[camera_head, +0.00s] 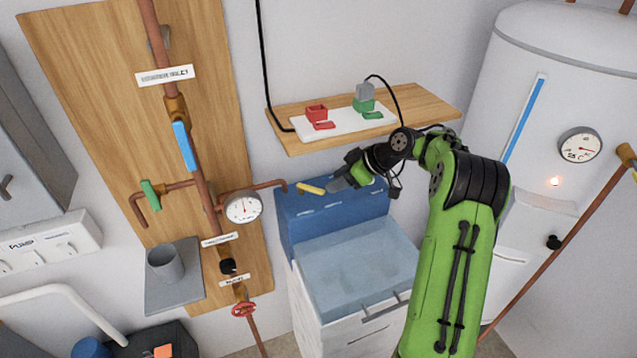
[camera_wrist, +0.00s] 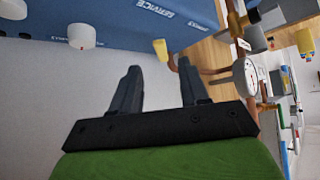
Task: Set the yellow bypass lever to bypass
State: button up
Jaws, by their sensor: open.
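The yellow bypass lever (camera_head: 311,188) sits at the top back of the blue-topped white cabinet, near the end of a copper pipe. In the head view it lies nearly level, slightly tilted. In the wrist view the yellow lever (camera_wrist: 160,49) shows just beyond the fingertips, between their lines. My gripper (camera_head: 332,186) is just right of the lever, pointing left at it. In the wrist view my gripper (camera_wrist: 158,66) has its two dark fingers apart with nothing between them. I cannot tell whether a finger touches the lever.
A wooden shelf (camera_head: 437,103) with a white power strip (camera_head: 345,122) hangs above my gripper. A blue panel (camera_wrist: 130,20) with white lettering and white knobs (camera_wrist: 82,36) are close in the wrist view. A pressure gauge (camera_head: 243,207) is left of the lever. A white tank (camera_head: 560,90) stands right.

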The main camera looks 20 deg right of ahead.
aim_at(317, 189)
jog(key=x, duration=0.5)
jog(key=shift+w+a+f, duration=0.1)
jog(key=shift+w+a, duration=0.2)
jog(key=shift+a, duration=0.05)
jog(key=shift+s+d, duration=0.1)
jog(key=shift+c, duration=0.4)
grip_shut()
